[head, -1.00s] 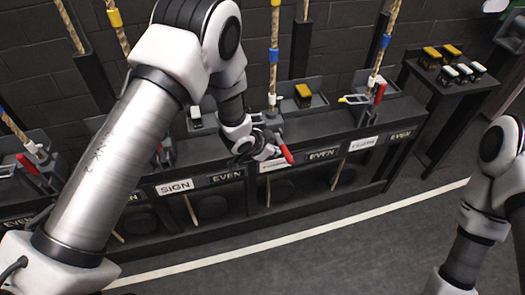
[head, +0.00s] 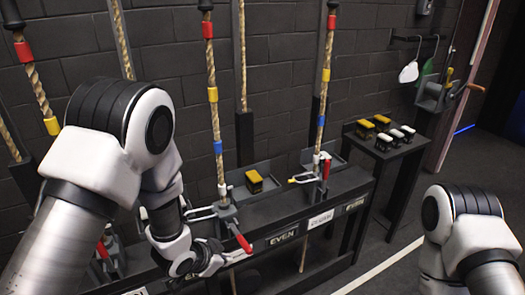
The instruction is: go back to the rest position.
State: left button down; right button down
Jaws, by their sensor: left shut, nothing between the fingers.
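My left gripper (head: 222,259) is at the lower middle of the head view, shut and empty. It is in front of the dark bench, just below and left of a red-handled lever (head: 240,240). I cannot tell whether it touches the lever. My left arm comes in from the left and hides part of the bench. My right arm stands at the lower right, and its gripper is out of view.
Ropes (head: 213,120) with coloured bands rise from the bench (head: 345,190). An EVEN label (head: 284,237) is on its front. A side table (head: 393,150) holds yellow and white blocks. The floor at right is open.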

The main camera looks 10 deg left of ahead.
pick_arm(q)
jog(key=s+a+f+n+g+y, duration=0.1)
jog(key=s+a+f+n+g, duration=0.1)
jog(key=s+f, duration=0.55)
jog(key=s+a+f+n+g, duration=0.2)
jog(key=s+a+f, duration=0.1)
jog(key=s+f, duration=0.5)
jog(key=s+a+n+g+y, duration=0.1)
jog(key=s+a+n, duration=0.1)
jog(key=s, duration=0.4)
jog(key=s+a+n+g+y, duration=0.1)
jog(key=s+a+n, duration=0.2)
jog(key=s, duration=0.4)
jog(key=shift+n+g+y, duration=0.3)
jog(key=shift+n+g, duration=0.1)
jog(key=shift+f, duration=0.1)
